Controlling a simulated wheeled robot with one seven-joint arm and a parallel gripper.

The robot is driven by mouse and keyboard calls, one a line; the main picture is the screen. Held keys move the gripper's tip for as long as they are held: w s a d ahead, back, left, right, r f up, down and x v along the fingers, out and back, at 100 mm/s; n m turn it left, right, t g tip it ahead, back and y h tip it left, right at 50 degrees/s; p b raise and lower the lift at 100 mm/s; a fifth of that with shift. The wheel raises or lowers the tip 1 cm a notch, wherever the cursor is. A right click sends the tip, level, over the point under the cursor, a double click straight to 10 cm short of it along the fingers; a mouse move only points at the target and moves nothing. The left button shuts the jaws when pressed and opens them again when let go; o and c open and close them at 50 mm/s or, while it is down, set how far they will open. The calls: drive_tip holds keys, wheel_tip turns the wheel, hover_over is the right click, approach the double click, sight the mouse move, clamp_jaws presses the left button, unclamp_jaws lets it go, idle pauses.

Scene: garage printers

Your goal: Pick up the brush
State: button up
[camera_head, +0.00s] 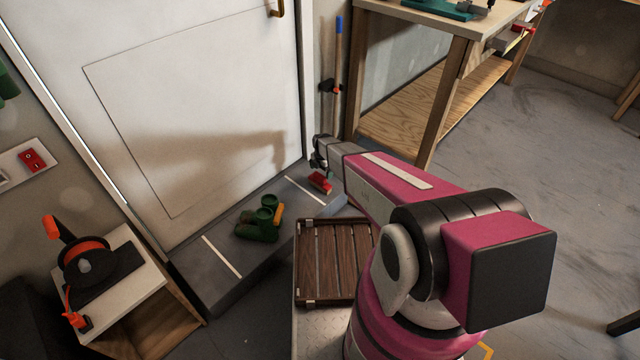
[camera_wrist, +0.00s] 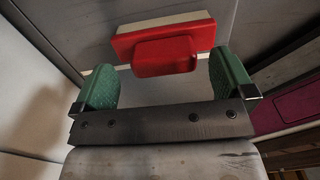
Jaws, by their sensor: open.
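The brush (camera_head: 321,182) is red and lies on the grey step in front of the white door. In the wrist view the brush (camera_wrist: 165,52) shows a raised red grip on a wider red block with a pale cream edge. My gripper (camera_head: 318,163) is just above the brush, pointing down. In the wrist view my open gripper (camera_wrist: 163,78) has one green-padded finger on each side of the red grip. Gaps show between the fingers and the grip, and nothing is held.
Green binocular-like object (camera_head: 260,220) with a yellow part lies left of the brush on the grey step (camera_head: 205,275). A slatted wooden crate (camera_head: 311,265) stands in front. The white door (camera_head: 190,110) rises behind, and a wooden workbench (camera_head: 445,90) stands to the right.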

sight(321, 174)
drive_tip(key=f, duration=0.4)
drive_tip(key=shift+s+a+f, duration=0.15)
drive_tip(key=shift+s+f, duration=0.1)
drive_tip(key=shift+f, duration=0.05)
drive_tip(key=shift+c, duration=0.3)
drive_tip(key=c, duration=0.9)
drive_tip(key=shift+r, duration=0.15)
wheel_tip(321, 174, up, 4)
drive_tip(key=shift+f, duration=0.15)
drive_tip(key=s+a+r, duration=0.6)
drive_tip(key=s+r, duration=0.1)
drive_tip(key=s, duration=0.3)
drive_tip(key=shift+a, duration=0.1)
